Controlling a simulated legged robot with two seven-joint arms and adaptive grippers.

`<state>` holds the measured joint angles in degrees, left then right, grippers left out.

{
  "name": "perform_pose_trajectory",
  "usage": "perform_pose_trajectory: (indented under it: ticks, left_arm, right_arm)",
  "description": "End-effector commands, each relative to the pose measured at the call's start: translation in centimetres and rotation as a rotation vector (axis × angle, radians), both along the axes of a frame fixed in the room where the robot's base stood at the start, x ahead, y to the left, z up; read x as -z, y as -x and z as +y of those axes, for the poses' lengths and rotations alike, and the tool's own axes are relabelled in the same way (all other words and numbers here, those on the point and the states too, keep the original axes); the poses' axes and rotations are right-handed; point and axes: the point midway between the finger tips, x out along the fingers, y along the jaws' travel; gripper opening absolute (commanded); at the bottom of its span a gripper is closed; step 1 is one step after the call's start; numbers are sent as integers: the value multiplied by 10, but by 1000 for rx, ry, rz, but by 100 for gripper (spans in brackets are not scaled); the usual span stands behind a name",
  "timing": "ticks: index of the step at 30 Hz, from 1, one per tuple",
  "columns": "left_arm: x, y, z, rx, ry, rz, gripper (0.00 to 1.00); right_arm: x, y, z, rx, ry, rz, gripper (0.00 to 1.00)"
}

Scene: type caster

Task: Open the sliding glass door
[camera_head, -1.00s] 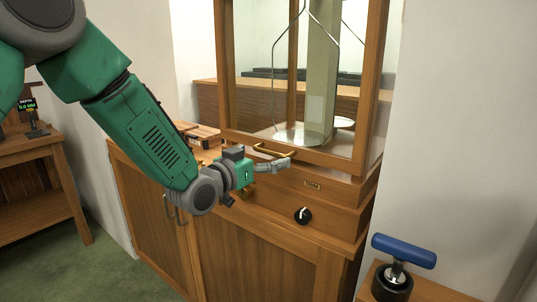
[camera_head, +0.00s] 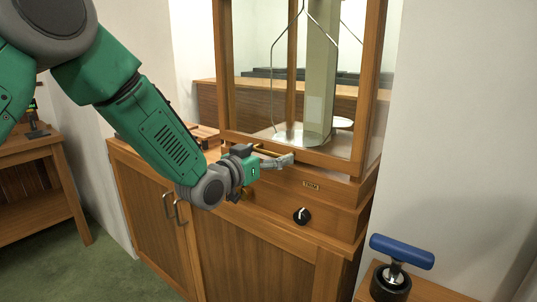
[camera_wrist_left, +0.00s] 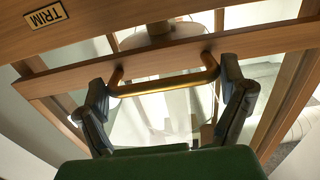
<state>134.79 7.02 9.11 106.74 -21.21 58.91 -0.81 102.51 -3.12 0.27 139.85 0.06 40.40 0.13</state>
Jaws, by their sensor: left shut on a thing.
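The sliding glass door (camera_head: 262,105) is a wood-framed pane on the front of a balance case, and its bottom rail is down at the case's base. A brass bar handle (camera_head: 265,151) is fixed to that rail. My left gripper (camera_head: 284,161) is at the handle and partly hides it. In the left wrist view the handle (camera_wrist_left: 165,88) lies crosswise between the two dark fingers, one near each end of the bar. The left gripper is shut on it. My right gripper is not in view.
Inside the case hang metal pans (camera_head: 300,137) beside a pale column. Below the door are a trim plate (camera_head: 311,185) and a black knob (camera_head: 302,216). A blue-handled tool (camera_head: 402,251) stands at the lower right. A wooden table (camera_head: 30,190) is at the left.

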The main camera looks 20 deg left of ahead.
Motion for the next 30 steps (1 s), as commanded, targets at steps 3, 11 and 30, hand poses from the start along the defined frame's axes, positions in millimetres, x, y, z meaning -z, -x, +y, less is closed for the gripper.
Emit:
perform_pose_trajectory:
  ticks: [3, 11, 30]
  left_arm:
    - [-28, -1, 0, -1, 5, -15, 38]
    - [-106, -1, 0, -2, 7, -24, 38]
    - [-265, -2, 1, -2, 6, -22, 38]
  right_arm:
    - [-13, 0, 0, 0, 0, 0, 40]
    - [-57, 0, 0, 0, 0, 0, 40]
    - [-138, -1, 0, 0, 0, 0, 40]
